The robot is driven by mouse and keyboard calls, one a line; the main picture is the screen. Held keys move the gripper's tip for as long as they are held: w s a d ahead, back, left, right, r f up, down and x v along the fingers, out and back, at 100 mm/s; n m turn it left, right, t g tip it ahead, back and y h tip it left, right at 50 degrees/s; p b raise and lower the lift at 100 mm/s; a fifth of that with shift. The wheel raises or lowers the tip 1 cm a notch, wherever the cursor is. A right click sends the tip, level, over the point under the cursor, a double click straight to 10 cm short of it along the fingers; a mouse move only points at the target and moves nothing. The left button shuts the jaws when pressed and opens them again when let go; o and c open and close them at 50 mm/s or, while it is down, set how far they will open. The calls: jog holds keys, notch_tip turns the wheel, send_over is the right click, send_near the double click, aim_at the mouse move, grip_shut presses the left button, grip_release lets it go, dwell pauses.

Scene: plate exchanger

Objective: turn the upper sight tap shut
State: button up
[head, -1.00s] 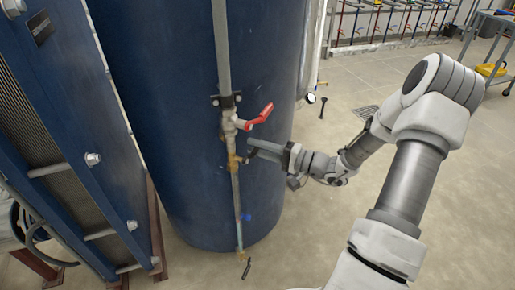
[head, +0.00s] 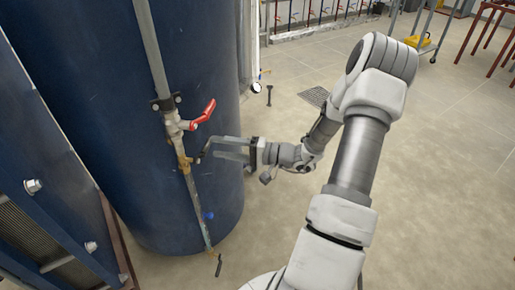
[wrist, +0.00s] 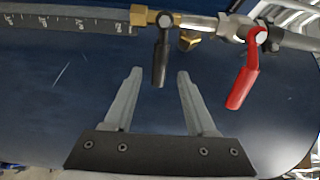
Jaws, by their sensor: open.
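The upper sight tap (head: 184,162) is a brass fitting on the thin vertical pipe at the front of the blue tank. Its black lever (wrist: 161,62) stands out crosswise to the pipe in the wrist view; in the head view it is small and dark beside the fingers. My gripper (head: 208,149) is open at the tap, coming from the right. In the wrist view my gripper (wrist: 160,74) has a finger on either side of the lever's free end. No contact shows, and I cannot tell how deep the lever sits between the fingers.
A red-handled valve (head: 203,115) is on the pipe just above the tap, close to my upper finger; its red handle (wrist: 243,82) is right of the fingers in the wrist view. A lower tap (head: 218,262) is at the pipe's foot. Bolted blue frames (head: 40,200) stand left.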

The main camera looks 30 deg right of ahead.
jog(key=p+v, duration=0.2)
jog(key=v, duration=1.1)
